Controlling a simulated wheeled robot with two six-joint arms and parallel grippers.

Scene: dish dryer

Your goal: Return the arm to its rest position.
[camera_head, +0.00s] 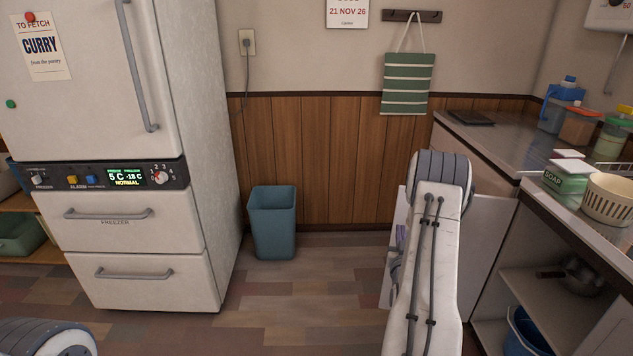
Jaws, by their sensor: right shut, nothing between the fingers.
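My right arm (430,265) rises from the bottom edge at right of centre, with its rounded grey elbow joint at the top. It stands in front of the counter's end. My right gripper (396,268) is mostly hidden behind this arm; only a small grey-purple part shows at the arm's left side. It is shut and holds nothing. Of my left arm (45,338), only a rounded joint shows in the bottom left corner; the left gripper is out of the picture.
A fridge-freezer (140,240) stands at left, a teal bin (273,222) by the wall. A metal counter (500,145) at right bears a soap box (567,178), white basket (609,198) and blue-lidded jug (560,108). The floor (300,300) between is clear.

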